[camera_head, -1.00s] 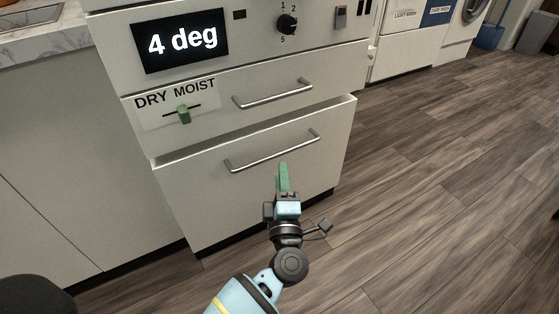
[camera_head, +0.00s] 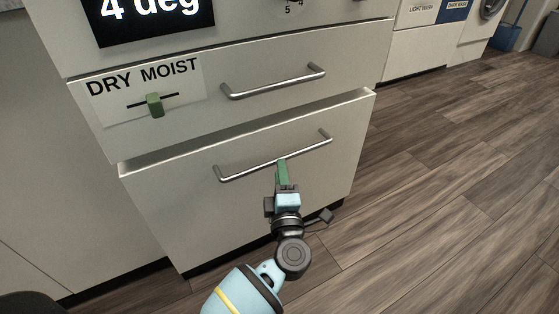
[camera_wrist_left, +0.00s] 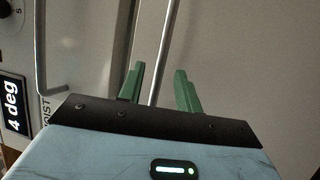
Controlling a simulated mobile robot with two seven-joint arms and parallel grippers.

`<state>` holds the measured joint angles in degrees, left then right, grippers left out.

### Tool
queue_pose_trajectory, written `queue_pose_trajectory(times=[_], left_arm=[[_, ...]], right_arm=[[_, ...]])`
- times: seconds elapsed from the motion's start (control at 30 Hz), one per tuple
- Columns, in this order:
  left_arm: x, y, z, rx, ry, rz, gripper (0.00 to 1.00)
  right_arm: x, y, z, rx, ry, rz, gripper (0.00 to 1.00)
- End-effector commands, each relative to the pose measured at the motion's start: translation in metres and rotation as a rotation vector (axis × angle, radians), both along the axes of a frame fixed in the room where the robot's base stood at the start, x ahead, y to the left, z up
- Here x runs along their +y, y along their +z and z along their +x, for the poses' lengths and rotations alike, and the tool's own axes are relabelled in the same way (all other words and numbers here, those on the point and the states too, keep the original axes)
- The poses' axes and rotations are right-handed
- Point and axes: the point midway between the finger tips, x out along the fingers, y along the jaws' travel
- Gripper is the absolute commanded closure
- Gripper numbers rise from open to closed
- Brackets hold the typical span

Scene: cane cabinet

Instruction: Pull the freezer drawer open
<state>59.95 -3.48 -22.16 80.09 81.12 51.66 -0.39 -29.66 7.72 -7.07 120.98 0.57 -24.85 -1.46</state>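The freezer drawer (camera_head: 240,205) is the large white bottom drawer in the head view. It stands slightly open, with a narrow gap along its top edge. Its metal bar handle (camera_head: 240,171) runs across the upper front. My left gripper (camera_head: 282,164) is at the right half of this handle. In the left wrist view the green fingers of my left gripper (camera_wrist_left: 160,70) are apart, one on each side of the handle bar (camera_wrist_left: 166,40), with space visible beside the bar. The drawer's inside is hidden. My right gripper is not in view.
Above is a shut drawer (camera_head: 180,115) with its own bar handle (camera_head: 272,84) and a green DRY/MOIST slider (camera_head: 154,105). A display (camera_head: 150,18) reads 4 deg. A plain cabinet front (camera_head: 70,200) stands at left. Wooden floor (camera_head: 460,190) is free at right.

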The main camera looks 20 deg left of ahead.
Motion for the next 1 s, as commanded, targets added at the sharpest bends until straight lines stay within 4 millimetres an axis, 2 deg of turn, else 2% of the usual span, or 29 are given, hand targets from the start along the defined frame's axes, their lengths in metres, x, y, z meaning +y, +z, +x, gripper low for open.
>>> queue_pose_trajectory(times=[0.1,0.3,0.67,0.73,0.93,1.0], left_arm=[[0.01,0.002,0.017,-0.001,0.001,0.002,0.66],[0.02,0.006,0.035,0.001,0.0,0.002,0.66],[0.023,0.008,0.041,0.001,0.0,0.0,0.66],[0.023,0.008,0.041,0.001,0.0,0.0,0.71],[0.023,0.008,0.04,0.001,0.0,0.0,0.97],[0.023,0.008,0.04,0.001,0.0,0.0,1.0]], right_arm=[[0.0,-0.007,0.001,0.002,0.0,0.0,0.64],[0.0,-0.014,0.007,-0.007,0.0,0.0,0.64],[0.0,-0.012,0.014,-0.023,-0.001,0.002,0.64],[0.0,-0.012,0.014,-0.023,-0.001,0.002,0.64],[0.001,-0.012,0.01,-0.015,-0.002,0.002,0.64],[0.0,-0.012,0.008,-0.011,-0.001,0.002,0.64]])
